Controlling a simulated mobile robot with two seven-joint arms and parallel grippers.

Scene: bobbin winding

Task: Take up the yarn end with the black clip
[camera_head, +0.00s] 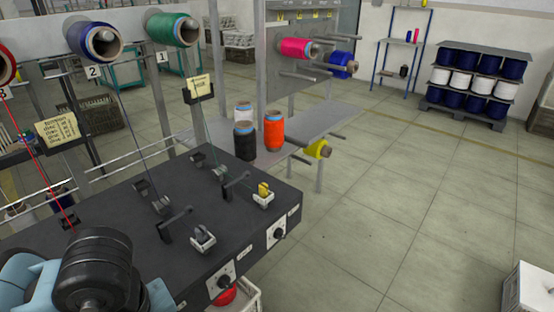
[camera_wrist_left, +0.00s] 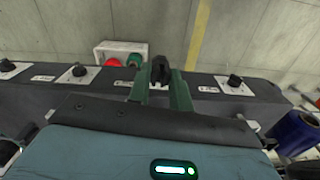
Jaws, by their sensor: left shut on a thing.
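In the left wrist view my left gripper (camera_wrist_left: 160,84) has its two green fingers closed around a small black piece, which looks like the black clip (camera_wrist_left: 159,68). The fingers are above the front edge of the dark winding machine (camera_wrist_left: 50,93). I cannot make out a yarn end at the clip. In the head view my left arm fills the lower left corner and hides its fingertips. A red yarn (camera_head: 32,151) runs down at the left to the machine top. A dark blue yarn (camera_head: 135,135) and a green yarn (camera_head: 202,115) also run down to it. My right gripper is not in view.
A yellow clip (camera_head: 264,190) stands near the machine's right end. Black and orange bobbins (camera_head: 274,130) stand on the grey shelf behind. A white crate (camera_wrist_left: 101,52) with red and green items lies beyond the machine's front. The floor at right is largely clear.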

